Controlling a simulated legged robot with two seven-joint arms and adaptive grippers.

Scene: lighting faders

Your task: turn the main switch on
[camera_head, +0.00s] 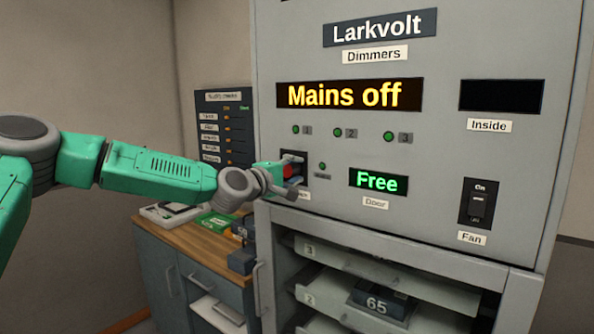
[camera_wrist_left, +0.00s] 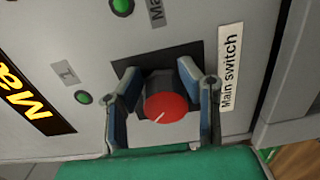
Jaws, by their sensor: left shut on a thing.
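The main switch is a red round knob (camera_wrist_left: 165,107) with a white pointer line, on a dark plate beside the "Main switch" label (camera_wrist_left: 229,68) in the left wrist view. My left gripper (camera_wrist_left: 163,100) has one finger on each side of the knob and is shut on it. In the head view the left gripper (camera_head: 288,183) is at the cabinet's left edge and hides most of the switch. The display (camera_head: 349,94) above reads "Mains off". My right gripper is not in view.
The grey Larkvolt cabinet (camera_head: 440,150) has a fan switch (camera_head: 477,203) at right and a green "Free" door display (camera_head: 377,181). Below are open shelves with a block marked 65 (camera_head: 380,303). A wooden-topped side cabinet (camera_head: 180,238) stands at left under my arm.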

